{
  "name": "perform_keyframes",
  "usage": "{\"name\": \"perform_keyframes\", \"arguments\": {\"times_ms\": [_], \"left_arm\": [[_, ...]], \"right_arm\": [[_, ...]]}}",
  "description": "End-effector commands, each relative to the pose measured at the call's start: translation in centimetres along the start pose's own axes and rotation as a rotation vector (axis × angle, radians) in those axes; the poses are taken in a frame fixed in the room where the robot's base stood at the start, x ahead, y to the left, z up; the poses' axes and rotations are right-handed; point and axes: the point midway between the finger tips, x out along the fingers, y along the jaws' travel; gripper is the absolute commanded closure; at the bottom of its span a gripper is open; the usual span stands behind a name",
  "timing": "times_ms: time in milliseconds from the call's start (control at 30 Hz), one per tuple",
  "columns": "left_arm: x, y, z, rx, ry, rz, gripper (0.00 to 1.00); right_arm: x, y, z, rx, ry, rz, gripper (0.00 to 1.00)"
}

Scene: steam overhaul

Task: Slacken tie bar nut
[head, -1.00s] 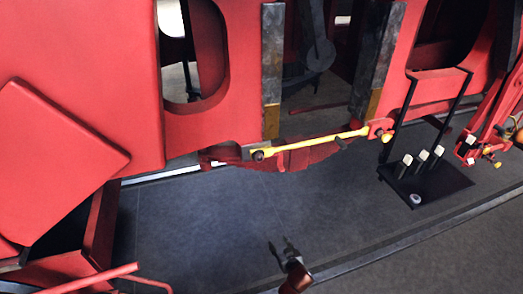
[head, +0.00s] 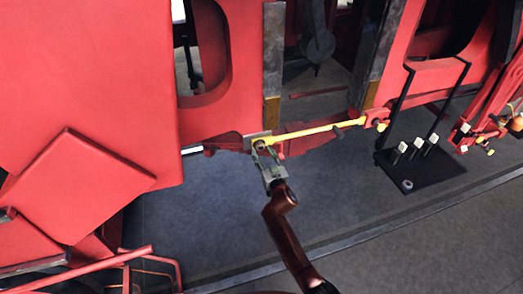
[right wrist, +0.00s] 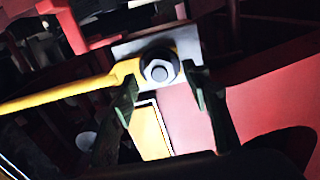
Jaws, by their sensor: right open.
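The yellow tie bar (head: 310,134) runs along the lower edge of the red frame, rising slightly to the right. The tie bar nut (head: 259,145) sits at its left end; the right wrist view shows it as a grey hex nut (right wrist: 159,70) inside a dark ring, against a pale plate. My right gripper (head: 265,153) is open, its fingers reaching up to the nut end of the bar. In the right wrist view its fingertips (right wrist: 160,83) lie to the left and right, just below the nut. I cannot tell whether they touch it. My left gripper is out of view.
A black stand (head: 425,168) with several white-topped pegs is on the floor at right. Red linkage (head: 490,110) hangs beyond it. A tilted red panel (head: 80,185) and red rails (head: 80,270) fill the lower left. The grey floor (head: 210,220) between is clear.

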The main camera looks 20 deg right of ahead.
Motion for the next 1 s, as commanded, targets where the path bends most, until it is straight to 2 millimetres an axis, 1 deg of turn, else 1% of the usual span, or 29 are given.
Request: {"name": "perform_keyframes", "arguments": {"times_ms": [33, 100, 200, 500, 1000], "left_arm": [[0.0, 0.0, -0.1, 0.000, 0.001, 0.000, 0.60], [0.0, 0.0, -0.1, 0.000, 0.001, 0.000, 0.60], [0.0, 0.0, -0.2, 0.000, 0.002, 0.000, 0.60], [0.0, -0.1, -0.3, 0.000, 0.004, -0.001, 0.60], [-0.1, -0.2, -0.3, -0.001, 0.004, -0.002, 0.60]], "right_arm": [[0.6, 0.0, 0.0, 0.001, -0.001, 0.001, 0.56], [1.1, 0.0, 0.1, 0.001, -0.001, 0.000, 0.56], [1.6, 0.0, 0.0, 0.001, -0.001, 0.000, 0.56], [1.7, 0.0, 0.1, 0.001, -0.001, 0.000, 0.57], [1.7, 0.0, 0.1, 0.000, -0.001, 0.000, 0.92]]}}
